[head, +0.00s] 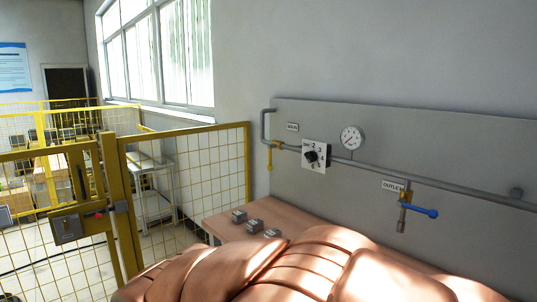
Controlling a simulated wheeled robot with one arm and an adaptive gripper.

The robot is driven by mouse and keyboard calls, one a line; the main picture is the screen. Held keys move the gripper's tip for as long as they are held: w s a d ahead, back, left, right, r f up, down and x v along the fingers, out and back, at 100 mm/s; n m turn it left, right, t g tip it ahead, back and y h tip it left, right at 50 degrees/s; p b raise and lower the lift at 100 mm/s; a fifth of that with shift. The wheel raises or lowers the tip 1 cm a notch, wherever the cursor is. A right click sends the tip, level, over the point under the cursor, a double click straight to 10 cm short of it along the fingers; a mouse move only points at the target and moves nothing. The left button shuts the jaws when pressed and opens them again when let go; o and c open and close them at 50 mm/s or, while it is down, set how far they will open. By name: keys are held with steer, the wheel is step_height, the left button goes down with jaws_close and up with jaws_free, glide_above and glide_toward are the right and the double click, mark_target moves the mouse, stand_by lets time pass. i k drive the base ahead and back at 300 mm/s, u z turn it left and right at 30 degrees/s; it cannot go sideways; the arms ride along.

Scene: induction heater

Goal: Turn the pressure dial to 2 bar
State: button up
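The pressure dial is a black knob (311,156) on a white square plate (318,168) with numbers around it, mounted on the grey wall panel. The numbers 2, 3 and 4 can be made out; the knob's exact setting is too small to tell. A round white pressure gauge (351,138) stands on the pipe just right of the dial; its needle reading is not legible. My gripper is not in view, and nothing is seen touching the dial.
A grey pipe (455,188) crosses the panel (440,140). A yellow-handled valve (270,157) is at left, a blue-handled valve (420,210) by the outlet label at right. Small grey blocks (239,216) lie on a wooden table (222,227). Yellow fencing (185,131) stands left.

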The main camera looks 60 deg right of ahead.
mark_target(311, 156)
steer(key=z, duration=0.65)
steer(key=i, duration=1.45)
steer(key=z, duration=1)
